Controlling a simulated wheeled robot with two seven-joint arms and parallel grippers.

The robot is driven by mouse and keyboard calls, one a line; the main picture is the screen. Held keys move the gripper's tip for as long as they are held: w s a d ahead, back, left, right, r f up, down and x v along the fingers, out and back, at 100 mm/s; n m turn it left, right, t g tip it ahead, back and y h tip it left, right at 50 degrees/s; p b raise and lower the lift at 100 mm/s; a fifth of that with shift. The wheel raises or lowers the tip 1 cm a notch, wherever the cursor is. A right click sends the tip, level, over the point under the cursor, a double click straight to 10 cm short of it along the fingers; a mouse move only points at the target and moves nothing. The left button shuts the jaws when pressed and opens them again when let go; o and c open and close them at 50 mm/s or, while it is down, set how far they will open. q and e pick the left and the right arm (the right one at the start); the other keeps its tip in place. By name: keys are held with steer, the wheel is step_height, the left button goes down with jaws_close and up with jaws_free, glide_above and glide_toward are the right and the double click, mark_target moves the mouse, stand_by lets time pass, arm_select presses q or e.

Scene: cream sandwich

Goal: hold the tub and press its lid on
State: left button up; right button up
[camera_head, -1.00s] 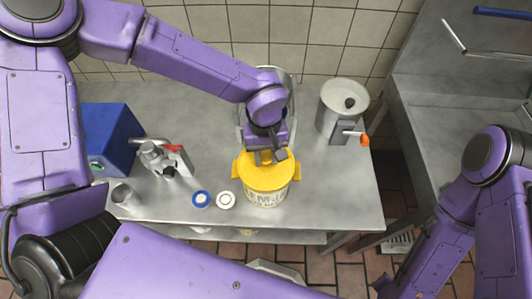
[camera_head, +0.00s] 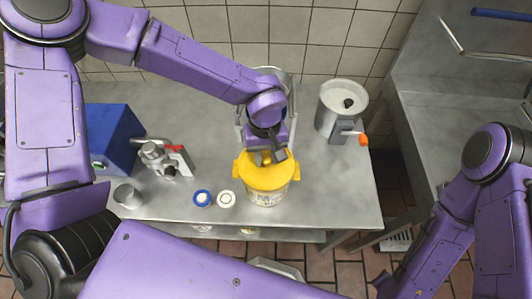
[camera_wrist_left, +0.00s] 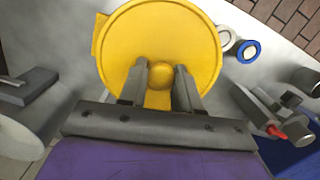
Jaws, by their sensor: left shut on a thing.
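The tub (camera_head: 265,199) is pale with printed lettering and stands on the steel table. The round yellow lid (camera_head: 268,178) covers its top and looks level; I cannot tell whether it is fully seated. My left gripper (camera_head: 271,159) points down at the lid's knob. In the left wrist view the two fingers (camera_wrist_left: 160,88) stand on either side of the round yellow knob (camera_wrist_left: 160,74), shut on it. That view looks onto the lid (camera_wrist_left: 190,35), which hides the tub's mouth. Of my right gripper only a dark part (camera_head: 382,285) shows at the bottom edge, away from the tub.
A blue box (camera_head: 112,135), a metal clamp-like device (camera_head: 160,160) and a metal cup (camera_head: 128,196) stand to the left. A blue-rimmed disc (camera_head: 202,198) and a white disc (camera_head: 226,199) lie left of the tub. A cranked metal canister (camera_head: 340,108) stands at the right.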

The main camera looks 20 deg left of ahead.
stand_by(0.4)
arm_select(q)
steer(key=o, duration=1.6)
step_height(320, 180, up, 5)
steer(key=p, duration=0.6)
steer(key=shift+r+p, duration=0.1)
steer(key=shift+p, duration=0.25)
steer(key=shift+r+p, duration=0.95)
steer(key=shift+p, duration=0.05)
steer(key=shift+f, duration=0.1)
